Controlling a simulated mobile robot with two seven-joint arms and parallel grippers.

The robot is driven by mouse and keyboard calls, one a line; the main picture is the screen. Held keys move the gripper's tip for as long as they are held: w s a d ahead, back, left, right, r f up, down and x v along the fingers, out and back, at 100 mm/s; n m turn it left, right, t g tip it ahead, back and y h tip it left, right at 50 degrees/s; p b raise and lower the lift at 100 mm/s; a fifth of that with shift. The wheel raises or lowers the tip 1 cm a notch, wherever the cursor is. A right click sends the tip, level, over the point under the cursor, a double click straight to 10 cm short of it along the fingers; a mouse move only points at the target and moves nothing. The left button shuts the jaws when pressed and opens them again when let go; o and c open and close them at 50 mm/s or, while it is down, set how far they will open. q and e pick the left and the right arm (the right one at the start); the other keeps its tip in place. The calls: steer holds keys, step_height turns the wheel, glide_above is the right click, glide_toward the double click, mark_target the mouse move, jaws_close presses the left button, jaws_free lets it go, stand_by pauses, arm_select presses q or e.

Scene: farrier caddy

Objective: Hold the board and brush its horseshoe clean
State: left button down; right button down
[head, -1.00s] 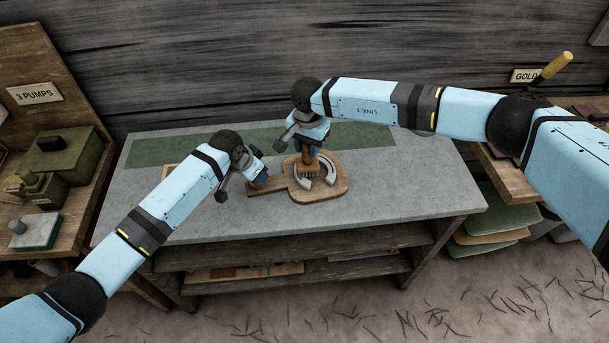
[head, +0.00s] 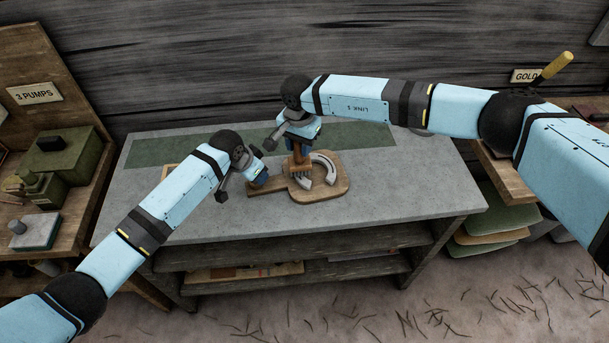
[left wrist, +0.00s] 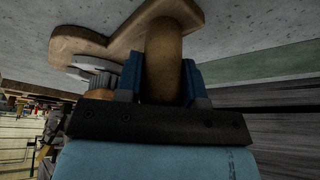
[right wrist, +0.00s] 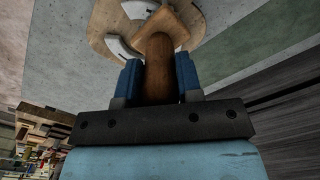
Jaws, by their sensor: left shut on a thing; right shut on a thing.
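The wooden board (head: 337,193) lies on the grey tabletop, its handle pointing left. A grey horseshoe (head: 330,165) lies on its round part; the brush hides its left side. My left gripper (head: 261,179) is shut on the board's handle, also seen in the left wrist view (left wrist: 163,65). My right gripper (head: 296,151) is shut on the wooden handle of the brush (head: 301,167), held upright over the horseshoe's left side. In the right wrist view the brush (right wrist: 160,70) sits between the blue fingers, with parts of the horseshoe (right wrist: 140,9) showing beyond. Bristle contact is unclear.
A wooden shelf with green boxes (head: 62,158) stands at the left. A wooden wall rises behind.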

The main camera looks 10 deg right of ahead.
steer(key=shift+r, duration=2.65)
arm_select(q)
steer(key=c, duration=0.7)
jaws_free()
steer(key=shift+o, duration=0.2)
